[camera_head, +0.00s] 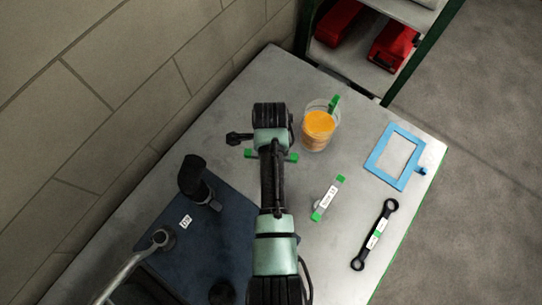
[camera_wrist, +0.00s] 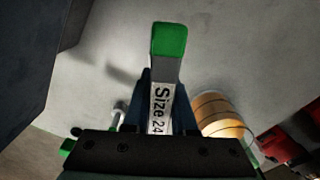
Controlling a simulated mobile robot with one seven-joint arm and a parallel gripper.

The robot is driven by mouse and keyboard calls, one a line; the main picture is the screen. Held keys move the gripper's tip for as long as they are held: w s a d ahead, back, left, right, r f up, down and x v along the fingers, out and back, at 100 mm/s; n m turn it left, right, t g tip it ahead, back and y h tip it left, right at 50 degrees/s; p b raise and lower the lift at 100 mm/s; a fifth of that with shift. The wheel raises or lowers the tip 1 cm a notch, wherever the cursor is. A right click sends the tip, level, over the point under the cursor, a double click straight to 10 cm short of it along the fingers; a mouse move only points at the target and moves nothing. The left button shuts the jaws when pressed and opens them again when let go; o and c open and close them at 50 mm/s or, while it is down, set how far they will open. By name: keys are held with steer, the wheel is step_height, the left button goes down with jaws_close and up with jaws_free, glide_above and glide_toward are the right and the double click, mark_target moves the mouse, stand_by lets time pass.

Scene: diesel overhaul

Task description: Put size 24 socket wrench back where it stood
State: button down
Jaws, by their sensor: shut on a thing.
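My gripper (camera_wrist: 162,88) is shut on the size 24 socket wrench (camera_wrist: 168,42), which has a green end and a white label reading "Size 24". In the head view the wrench's green ends (camera_head: 250,153) stick out on both sides under my arm, and its middle is hidden. The wrench lies roughly crosswise there. Its socket end and its height over the table (camera_head: 262,75) cannot be made out. A second, similar wrench (camera_head: 328,197) with green ends and a white label lies on the table to the right and below my gripper.
A blue frame (camera_head: 378,158) and a black ring spanner (camera_head: 376,236) lie farther right. A dark blue mat (camera_head: 225,235) with dark parts is at lower left.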

steer(key=shift+f+b, duration=0.75)
steer(key=shift+f, duration=0.3)
steer(key=shift+c, duration=0.4)
jaws_free()
step_height(320, 180, up, 9)
steer(key=p, duration=0.9)
steer(key=shift+r, duration=0.1)
